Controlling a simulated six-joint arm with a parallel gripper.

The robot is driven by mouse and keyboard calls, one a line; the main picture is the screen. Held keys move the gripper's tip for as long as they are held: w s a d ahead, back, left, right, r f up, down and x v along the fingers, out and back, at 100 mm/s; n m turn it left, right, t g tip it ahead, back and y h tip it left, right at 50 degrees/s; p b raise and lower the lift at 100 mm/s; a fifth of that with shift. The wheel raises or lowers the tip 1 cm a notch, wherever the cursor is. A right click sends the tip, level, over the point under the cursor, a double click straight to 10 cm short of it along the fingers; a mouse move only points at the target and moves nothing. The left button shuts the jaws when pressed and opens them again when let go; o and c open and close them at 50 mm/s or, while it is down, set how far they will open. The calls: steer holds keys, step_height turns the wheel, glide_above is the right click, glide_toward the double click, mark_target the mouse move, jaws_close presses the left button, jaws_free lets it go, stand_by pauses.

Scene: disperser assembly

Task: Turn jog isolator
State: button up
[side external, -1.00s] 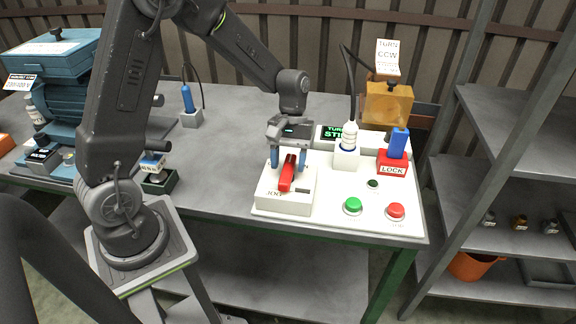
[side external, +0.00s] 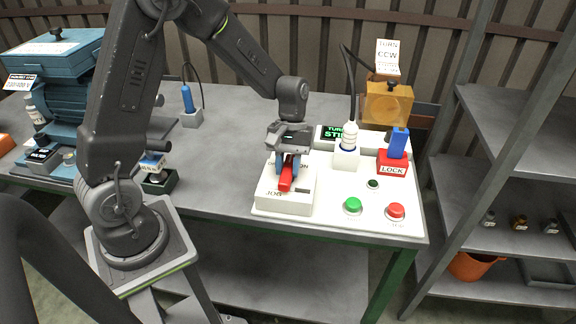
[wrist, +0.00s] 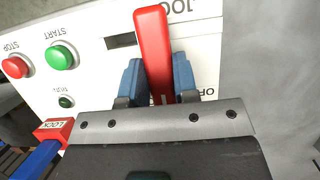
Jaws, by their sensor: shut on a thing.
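The jog isolator is a white box (side external: 284,205) with a red handle (side external: 286,180) on top, at the front left of the white panel. My gripper (side external: 288,165) is above the box, pointing down, with its blue fingers shut on the red handle. In the wrist view the red handle (wrist: 153,50) stands between the two blue fingers (wrist: 158,80), one on each side. The handle points along the box toward its JOG label. The gripper covers part of the ON and OFF lettering.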

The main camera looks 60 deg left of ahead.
steer(key=shift+n, duration=0.3)
steer(key=n+t+h, duration=0.1)
steer(key=n, duration=0.2)
steer(key=shift+s+n, duration=0.15)
steer(key=shift+n, duration=0.25)
steer(key=n+t, duration=0.2)
steer(key=n, duration=0.2)
steer(key=shift+s+n, duration=0.1)
steer(key=shift+n, duration=0.2)
steer(key=n+t, duration=0.1)
steer(key=n, duration=0.3)
steer(key=shift+t, duration=0.4)
steer(key=shift+s+n+t+y, duration=0.1)
steer(key=shift+n+t+y, duration=0.2)
steer(key=shift+n, duration=0.9)
steer(key=shift+n+t+y, duration=0.2)
steer(key=shift+n+t, duration=0.2)
steer(key=shift+n, duration=0.8)
steer(key=shift+f, duration=0.1)
steer(key=o, duration=0.9)
